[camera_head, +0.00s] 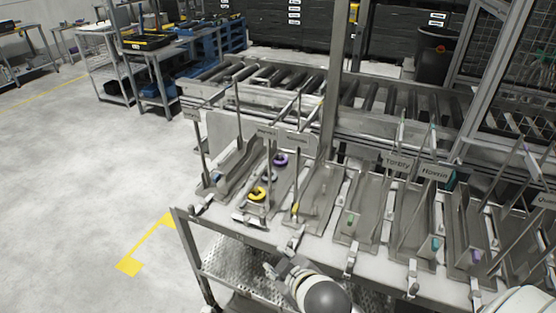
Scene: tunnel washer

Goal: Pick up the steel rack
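Several steel racks with upright rods stand in a row on a steel table (215,232). One steel rack (322,190) stands near the middle of the row. Another rack (367,205) is to its right. The frame does not show which one the task means. My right gripper (279,268) is low at the table's front edge, nearer to me than the racks. It appears apart from them. Its fingers are small and partly hidden by my arm, so I cannot tell whether it is open. My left gripper is not in view.
A purple ring (280,159) and a yellow ring (257,194) lie at the left racks. A roller conveyor (370,100) runs behind the table. A metal post (333,80) rises behind the racks. The floor (80,190) to the left is clear, with yellow marking (147,243).

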